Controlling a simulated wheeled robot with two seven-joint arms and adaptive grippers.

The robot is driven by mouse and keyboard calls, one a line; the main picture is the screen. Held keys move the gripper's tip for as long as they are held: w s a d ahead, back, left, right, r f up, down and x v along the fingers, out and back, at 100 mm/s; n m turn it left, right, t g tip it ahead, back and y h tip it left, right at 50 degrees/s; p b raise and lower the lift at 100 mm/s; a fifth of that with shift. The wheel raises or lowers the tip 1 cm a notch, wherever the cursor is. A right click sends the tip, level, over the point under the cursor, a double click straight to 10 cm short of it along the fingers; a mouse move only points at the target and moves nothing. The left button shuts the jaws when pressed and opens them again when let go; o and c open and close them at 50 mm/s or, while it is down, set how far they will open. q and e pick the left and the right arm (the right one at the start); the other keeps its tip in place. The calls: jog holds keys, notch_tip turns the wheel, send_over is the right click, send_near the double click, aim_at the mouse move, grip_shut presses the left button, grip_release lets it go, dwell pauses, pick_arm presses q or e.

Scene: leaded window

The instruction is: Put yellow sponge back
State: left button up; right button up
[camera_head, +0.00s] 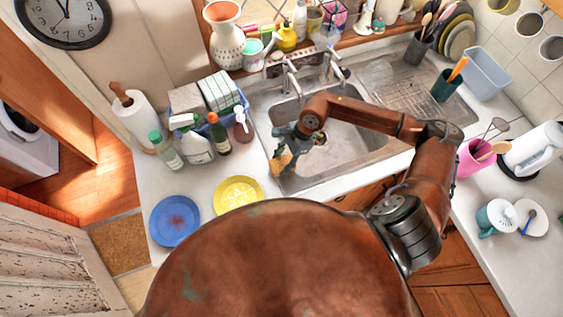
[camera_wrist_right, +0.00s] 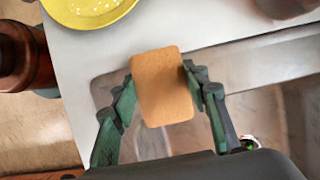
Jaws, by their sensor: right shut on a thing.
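The yellow sponge (camera_wrist_right: 162,92), a tan-orange block, is held between the green fingers of my right gripper (camera_wrist_right: 160,75) in the right wrist view. In the head view the sponge (camera_head: 282,163) shows below my right gripper (camera_head: 285,151). They are over the left part of the sink (camera_head: 350,142), near its left rim. The sponge seems to be held above the rim and counter, and I see no contact below it. My left gripper is not in view.
A yellow plate (camera_head: 238,195) and a blue plate (camera_head: 174,222) lie on the counter left of the sink. Bottles (camera_head: 197,146) and a blue rack (camera_head: 186,99) stand behind them. The tap (camera_head: 291,76) rises at the sink's back. A pink pot (camera_head: 473,158) stands right.

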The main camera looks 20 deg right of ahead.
jog(key=shift+f, duration=0.4)
jog(key=shift+f, duration=0.2)
jog(key=o, duration=1)
jog(key=shift+r, duration=0.1)
jog(key=shift+r, duration=0.3)
jog(key=b+v, duration=0.1)
jog(key=v, duration=0.9)
jog(key=shift+d+r, duration=0.4)
jog(key=shift+r, duration=0.35)
